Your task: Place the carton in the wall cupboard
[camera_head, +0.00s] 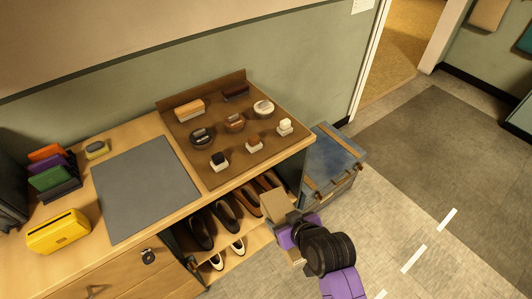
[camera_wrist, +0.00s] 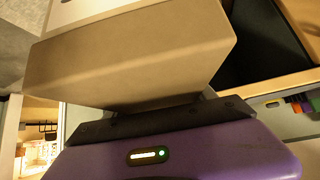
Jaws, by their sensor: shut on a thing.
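The carton (camera_head: 279,205) is a tan box at the end of my arm, in front of the shoe shelf and beside the counter's right end. My gripper (camera_head: 290,229) is shut on it and holds it clear of the counter. In the wrist view the carton (camera_wrist: 130,55) fills the upper middle, above my purple gripper housing. The fingertips are mostly hidden by the carton. I cannot make out the wall cupboard in either view.
The wooden counter (camera_head: 85,240) holds a grey mat (camera_head: 145,185), a yellow box (camera_head: 58,231) and a brown tray (camera_head: 200,172) of brushes and tins. Shoes (camera_head: 226,220) stand on shelves below. A blue trunk (camera_head: 330,160) stands at the counter's right end. Floor at right is clear.

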